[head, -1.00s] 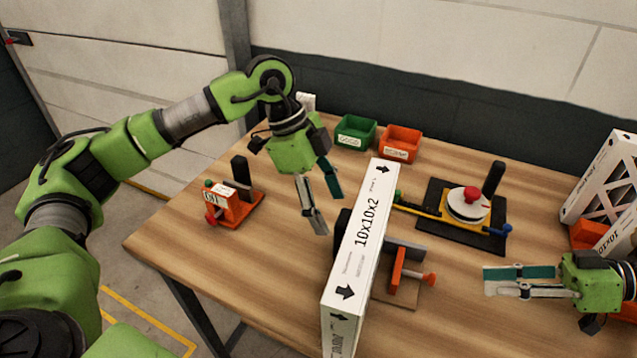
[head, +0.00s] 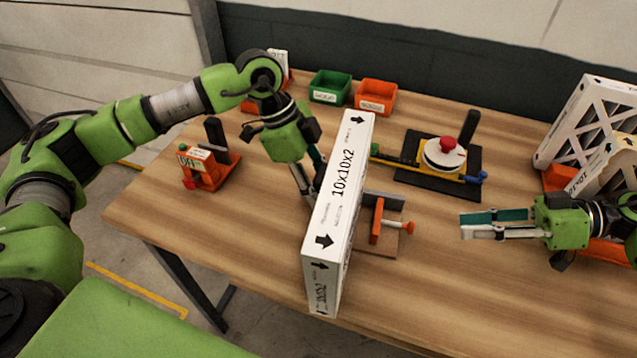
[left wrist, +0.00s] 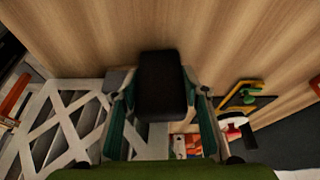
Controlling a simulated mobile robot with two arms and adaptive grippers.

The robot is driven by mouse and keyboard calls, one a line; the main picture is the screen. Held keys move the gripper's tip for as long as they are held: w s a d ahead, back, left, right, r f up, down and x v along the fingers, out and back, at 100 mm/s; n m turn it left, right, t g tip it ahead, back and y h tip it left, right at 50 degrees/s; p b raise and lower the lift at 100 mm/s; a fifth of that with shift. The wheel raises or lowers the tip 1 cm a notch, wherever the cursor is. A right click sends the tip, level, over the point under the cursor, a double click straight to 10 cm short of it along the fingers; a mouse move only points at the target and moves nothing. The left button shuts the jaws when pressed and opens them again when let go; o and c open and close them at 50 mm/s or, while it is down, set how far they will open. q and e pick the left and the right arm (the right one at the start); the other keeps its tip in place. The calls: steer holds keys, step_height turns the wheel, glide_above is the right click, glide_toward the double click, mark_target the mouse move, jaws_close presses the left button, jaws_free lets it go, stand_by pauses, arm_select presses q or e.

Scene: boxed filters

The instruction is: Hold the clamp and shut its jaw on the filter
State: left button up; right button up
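The white filter (head: 338,190), marked 10x10x2, stands on edge at the table's middle. The clamp's orange jaw (head: 376,222) and its screw knob (head: 408,228) stand to the right of the filter. The filter hides part of the clamp. In the left wrist view, the clamp's black upright handle (left wrist: 162,88) lies between the open fingers of my left gripper (left wrist: 160,110); I see no clear contact. In the head view the left gripper (head: 307,178) is beside the filter's left face, partly hidden. My right gripper (head: 494,224) is open and empty over the table at right.
A second orange fixture (head: 208,168) with a black post is at left. A green bin (head: 329,88) and an orange bin (head: 375,97) stand at the back. More filters (head: 590,125) stand at far right. The front right table is clear.

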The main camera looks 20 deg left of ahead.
stand_by(0.3)
steer(key=shift+o, duration=1)
